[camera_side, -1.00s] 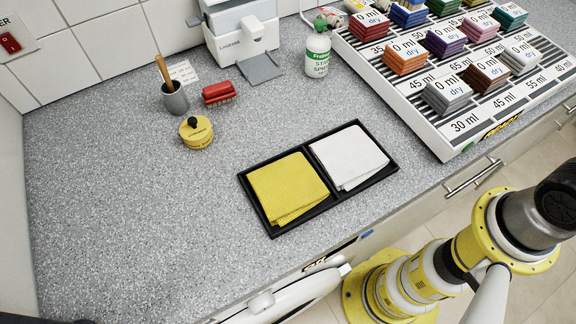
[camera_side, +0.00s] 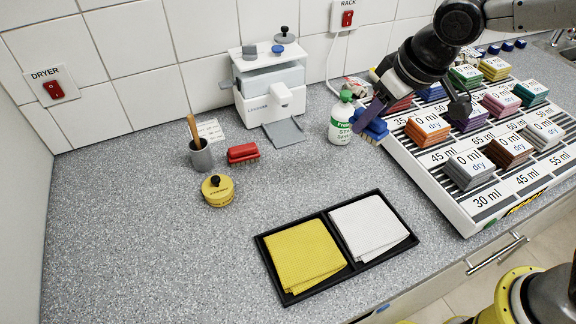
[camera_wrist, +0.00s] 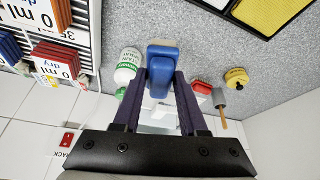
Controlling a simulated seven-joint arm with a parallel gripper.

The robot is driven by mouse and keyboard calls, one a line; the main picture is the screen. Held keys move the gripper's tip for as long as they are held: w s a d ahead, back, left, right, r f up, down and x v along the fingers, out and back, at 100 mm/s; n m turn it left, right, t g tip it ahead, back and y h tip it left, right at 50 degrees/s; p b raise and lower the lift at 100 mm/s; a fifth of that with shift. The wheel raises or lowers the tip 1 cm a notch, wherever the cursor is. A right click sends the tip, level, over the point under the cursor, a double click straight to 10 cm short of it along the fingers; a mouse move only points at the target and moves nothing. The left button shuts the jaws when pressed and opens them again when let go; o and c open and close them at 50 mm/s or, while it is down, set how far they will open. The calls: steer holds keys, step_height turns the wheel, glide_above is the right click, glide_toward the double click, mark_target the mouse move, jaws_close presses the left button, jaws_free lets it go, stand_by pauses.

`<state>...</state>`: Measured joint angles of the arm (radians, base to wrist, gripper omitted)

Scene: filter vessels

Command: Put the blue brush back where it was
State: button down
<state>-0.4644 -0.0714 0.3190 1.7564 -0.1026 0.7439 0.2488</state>
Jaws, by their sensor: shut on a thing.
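The blue brush (camera_side: 371,127) is in my gripper (camera_side: 362,117), beside the left end of the rack and just right of the spray bottle. In the wrist view the blue brush (camera_wrist: 161,70) sits between the two dark purple fingers of my gripper (camera_wrist: 161,85), which is shut on it. The brush's pale bristles show below its blue back in the side view. It appears to be held above the counter; the exact height is unclear. A red brush (camera_side: 243,153) lies on the counter further left, bristles down.
The white spray bottle (camera_side: 341,122) stands close beside the held brush. The rack (camera_side: 458,212) with several coloured blocks fills the right. A dispenser (camera_side: 270,95), grey cup (camera_side: 201,155), yellow lidded pot (camera_side: 217,192) and black tray (camera_side: 288,290) with folded cloths stand on the counter. Left counter is clear.

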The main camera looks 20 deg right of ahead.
steer(key=shift+n+y, duration=0.3)
steer(key=shift+n, duration=0.3)
steer(key=w+a+f, duration=0.2)
steer(key=a+f, duration=0.1)
steer(key=w+a+f, duration=0.2)
steer(key=w+a, duration=0.1)
steer(key=a, duration=0.1)
steer(key=w+a+f, duration=0.3)
steer(key=shift+w+a+f, duration=0.25)
steer(key=shift+f, duration=0.1)
steer(key=shift+w+a+f, duration=0.25)
steer(key=shift+w+f, duration=0.2)
steer(key=shift+f, duration=0.1)
steer(key=shift+w+a+f, duration=0.1)
steer(key=shift+w+f, duration=0.05)
steer(key=shift+f, duration=1.55)
steer(key=shift+f, duration=0.2)
steer(key=shift+c, duration=2.2)
jaws_free()
steer(key=shift+r, duration=0.1)
